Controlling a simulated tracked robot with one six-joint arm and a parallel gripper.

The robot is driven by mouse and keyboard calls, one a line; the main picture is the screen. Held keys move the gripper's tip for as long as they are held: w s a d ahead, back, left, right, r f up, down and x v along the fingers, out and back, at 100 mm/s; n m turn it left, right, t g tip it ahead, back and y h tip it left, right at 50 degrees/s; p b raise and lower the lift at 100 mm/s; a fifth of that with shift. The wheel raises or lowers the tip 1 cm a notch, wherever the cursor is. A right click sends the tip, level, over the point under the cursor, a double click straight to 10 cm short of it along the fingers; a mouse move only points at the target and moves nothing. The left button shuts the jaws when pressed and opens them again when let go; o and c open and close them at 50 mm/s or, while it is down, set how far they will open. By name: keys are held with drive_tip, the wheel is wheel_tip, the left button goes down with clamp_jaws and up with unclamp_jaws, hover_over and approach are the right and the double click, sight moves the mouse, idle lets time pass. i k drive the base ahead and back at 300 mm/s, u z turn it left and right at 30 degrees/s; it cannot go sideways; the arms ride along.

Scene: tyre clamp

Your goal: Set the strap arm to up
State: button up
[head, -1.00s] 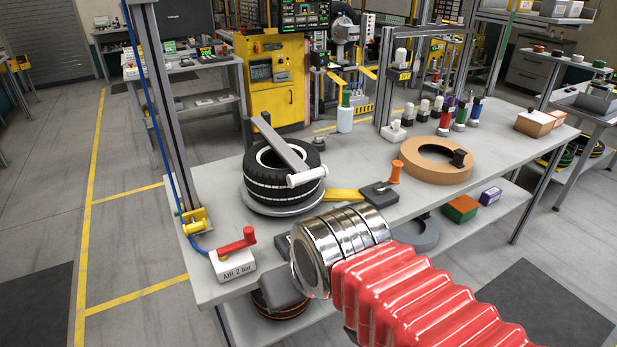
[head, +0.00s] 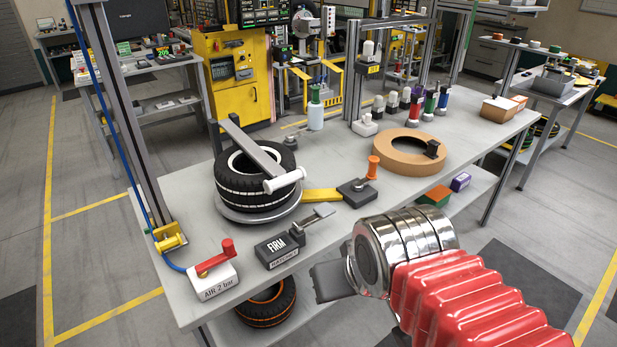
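The strap arm (head: 250,148) is a flat grey bar with a white cross handle (head: 284,180) at its near end. It lies low across the black tyre (head: 256,186), sloping from a dark post at the far left down towards the near right. The tyre lies flat on a round grey plate (head: 262,214) on the bench. My gripper (head: 332,282) shows as a dark grey block beyond the silver wrist, near the bench's front edge. It is apart from the strap arm, to its lower right. Its fingers cannot be made out.
A tan ring (head: 400,155) lies to the right. An upright post stands at the bench's left.

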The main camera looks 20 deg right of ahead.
sight(264, 162)
drive_tip(key=z, duration=0.75)
drive_tip(key=k, duration=1)
drive_tip(key=u, duration=1.3)
drive_tip(key=i, duration=1)
drive_tip(key=u, duration=0.05)
